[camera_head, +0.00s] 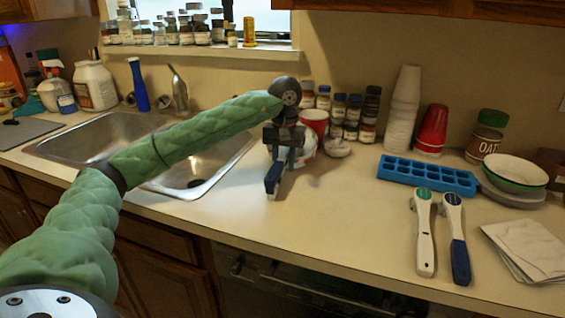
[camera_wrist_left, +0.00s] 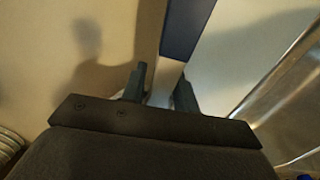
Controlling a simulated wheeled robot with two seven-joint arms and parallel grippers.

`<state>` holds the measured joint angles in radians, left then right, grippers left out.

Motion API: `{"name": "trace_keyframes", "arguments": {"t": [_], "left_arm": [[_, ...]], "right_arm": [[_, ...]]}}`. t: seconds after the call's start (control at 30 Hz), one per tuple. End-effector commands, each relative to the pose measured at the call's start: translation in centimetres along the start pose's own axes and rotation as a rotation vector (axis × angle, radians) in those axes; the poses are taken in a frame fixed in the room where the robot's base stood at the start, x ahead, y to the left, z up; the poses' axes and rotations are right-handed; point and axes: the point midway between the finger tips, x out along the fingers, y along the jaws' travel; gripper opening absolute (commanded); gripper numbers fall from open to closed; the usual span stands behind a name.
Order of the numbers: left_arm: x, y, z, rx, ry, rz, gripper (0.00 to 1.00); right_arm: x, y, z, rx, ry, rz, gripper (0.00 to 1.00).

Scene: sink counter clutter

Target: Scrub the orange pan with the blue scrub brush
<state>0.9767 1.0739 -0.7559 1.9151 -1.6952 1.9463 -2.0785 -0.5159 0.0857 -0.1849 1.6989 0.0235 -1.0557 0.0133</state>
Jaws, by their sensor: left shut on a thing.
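My left gripper (camera_head: 279,158) is above the counter, just right of the sink. It is shut on a narrow blue-and-white object (camera_head: 273,179), which hangs down near the counter; whether it touches is unclear. In the left wrist view, the object's blue part (camera_wrist_left: 188,25) rises between the fingers (camera_wrist_left: 158,88). Only part of it shows, so I cannot tell for sure that it is the blue scrub brush. A blue-ended handled tool (camera_head: 460,262) lies on the right counter beside a white one (camera_head: 425,245). I cannot make out an orange pan. My right gripper is not in view.
The double sink (camera_head: 100,137) is at left, under my arm. Spice jars (camera_head: 352,115), stacked white cups (camera_head: 404,105) and a red cup (camera_head: 432,130) stand along the wall. A blue ice tray (camera_head: 425,175), bowls (camera_head: 516,172) and napkins (camera_head: 527,250) are at right. The middle front counter is clear.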

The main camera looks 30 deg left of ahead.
Motion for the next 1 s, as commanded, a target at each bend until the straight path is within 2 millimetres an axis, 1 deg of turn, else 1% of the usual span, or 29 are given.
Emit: {"name": "trace_keyframes", "arguments": {"t": [0.03,0.53,0.7,1.0], "left_arm": [[0.4,0.0,0.4,0.001,-0.003,-0.002,0.00],[0.3,-0.1,4.0,0.003,-0.003,-0.002,0.00],[0.2,-0.2,4.3,0.001,-0.003,-0.001,0.00],[0.0,-0.2,4.3,0.000,-0.002,-0.001,0.00]], "right_arm": [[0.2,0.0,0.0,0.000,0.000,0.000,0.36],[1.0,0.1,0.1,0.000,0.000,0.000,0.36],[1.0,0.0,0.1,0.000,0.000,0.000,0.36],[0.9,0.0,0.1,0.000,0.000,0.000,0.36]]}}
